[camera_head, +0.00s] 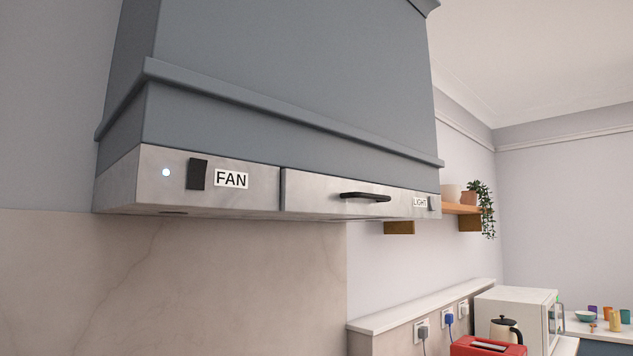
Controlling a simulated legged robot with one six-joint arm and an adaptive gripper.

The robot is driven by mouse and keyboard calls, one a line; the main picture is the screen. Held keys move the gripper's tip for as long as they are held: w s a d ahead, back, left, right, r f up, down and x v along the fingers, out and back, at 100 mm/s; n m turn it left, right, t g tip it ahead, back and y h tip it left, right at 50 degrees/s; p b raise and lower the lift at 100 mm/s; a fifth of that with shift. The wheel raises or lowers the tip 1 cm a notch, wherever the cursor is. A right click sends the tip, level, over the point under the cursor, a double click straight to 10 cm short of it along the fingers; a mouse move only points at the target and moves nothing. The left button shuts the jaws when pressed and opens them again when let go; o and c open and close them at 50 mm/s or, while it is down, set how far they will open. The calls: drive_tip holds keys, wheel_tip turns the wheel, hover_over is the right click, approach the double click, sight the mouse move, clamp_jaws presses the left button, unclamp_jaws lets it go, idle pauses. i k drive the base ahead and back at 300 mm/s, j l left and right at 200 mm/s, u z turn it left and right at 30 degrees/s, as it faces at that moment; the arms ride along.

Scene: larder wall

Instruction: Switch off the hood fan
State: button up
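The hood (290,110) is blue-grey with a grey metal front strip, high on the wall. At the strip's left end is a dark rocker switch (197,174) beside a white label reading FAN (231,179). A small round lamp (166,172) left of the switch glows white-blue. The switch looks slightly tilted, but I cannot tell clearly which half is pressed in. My gripper is not in view, and nothing touches the switch.
A dark bar handle (366,197) and a LIGHT label (420,202) with another switch (433,203) are on the strip's right part. A shelf with a plant (482,207) is beyond. Below right are a red toaster (487,346), kettle (506,331) and microwave (522,307).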

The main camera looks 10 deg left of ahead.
sight(196, 167)
drive_tip(key=u, duration=1.55)
drive_tip(key=i, duration=0.15)
